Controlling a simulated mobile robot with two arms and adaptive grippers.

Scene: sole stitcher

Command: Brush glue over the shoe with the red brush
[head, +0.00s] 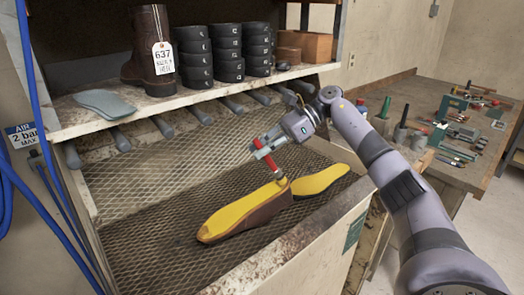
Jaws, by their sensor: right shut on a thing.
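The shoe (255,214) lies on the dark mesh bed of the bench, with a brown side and a yellow face turned up. Its toe points to the lower left. A separate yellow sole piece (322,179) lies at its upper right end. My right gripper (266,151) is shut on the red brush (274,167), above the shoe's upper right end. The brush slants down, its tip at or just above the yellow surface there; I cannot tell whether it touches. My left gripper is not in view.
The bench's front rim (290,248) is raised. A side table (440,95) holds bottles and tools. The mesh left of the shoe is clear.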

